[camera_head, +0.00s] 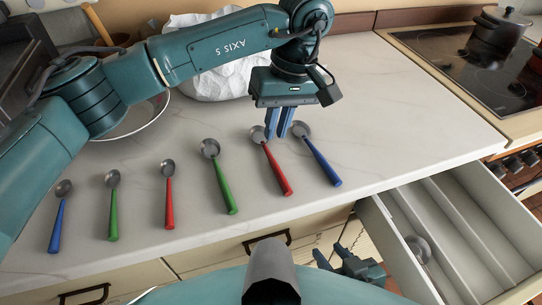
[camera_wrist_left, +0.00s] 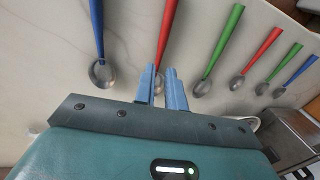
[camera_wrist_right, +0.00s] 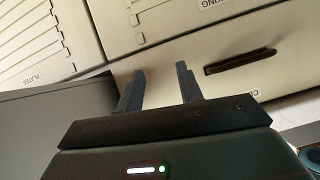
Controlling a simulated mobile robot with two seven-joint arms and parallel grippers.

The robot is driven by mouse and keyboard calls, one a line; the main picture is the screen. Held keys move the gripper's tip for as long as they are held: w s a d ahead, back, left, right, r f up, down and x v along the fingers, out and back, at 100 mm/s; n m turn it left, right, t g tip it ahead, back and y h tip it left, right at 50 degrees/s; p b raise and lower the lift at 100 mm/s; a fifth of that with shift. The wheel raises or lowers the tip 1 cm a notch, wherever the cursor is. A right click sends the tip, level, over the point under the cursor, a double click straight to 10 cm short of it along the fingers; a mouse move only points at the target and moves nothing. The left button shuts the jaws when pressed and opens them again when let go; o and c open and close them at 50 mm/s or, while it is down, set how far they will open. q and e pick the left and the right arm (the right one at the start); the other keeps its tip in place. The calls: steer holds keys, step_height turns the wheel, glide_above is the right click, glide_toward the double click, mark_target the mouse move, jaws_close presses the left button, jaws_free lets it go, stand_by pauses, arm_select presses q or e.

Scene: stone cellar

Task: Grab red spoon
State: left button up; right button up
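Two red spoons lie on the white counter with their metal bowls toward the back. One red spoon (camera_head: 278,173) is right of centre; the other red spoon (camera_head: 169,203) lies further left. My left gripper (camera_head: 278,131) is over the bowl end of the right-hand red spoon, pointing down. In the left wrist view this red spoon (camera_wrist_left: 166,32) runs up from between the open fingers (camera_wrist_left: 160,72), its bowl partly hidden by them. I cannot tell whether they touch it. My right gripper (camera_head: 345,257) is open and empty, low in front of the cabinets; its fingers (camera_wrist_right: 160,72) also show in the right wrist view.
Green spoons (camera_head: 224,187) (camera_head: 113,217) and blue spoons (camera_head: 323,164) (camera_head: 57,225) lie in the same row, close beside the red ones. An open drawer (camera_head: 405,240) with a metal utensil inside juts out at right. A stove (camera_head: 470,70) is behind it.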

mark_target(270, 154)
arm_select(q)
steer(key=shift+s+a+f+p, duration=0.1)
steer(key=shift+a+f+p, duration=0.05)
steer(key=shift+f, duration=0.7)
steer(key=shift+w+a+f+p, duration=0.1)
steer(key=shift+a+f+p, duration=0.1)
steer(key=shift+f, duration=0.7)
steer(key=shift+s+a+f+p, duration=0.1)
steer(key=shift+a+f+p, duration=0.05)
steer(key=shift+f, duration=0.7)
jaws_close()
steer(key=shift+r, duration=0.1)
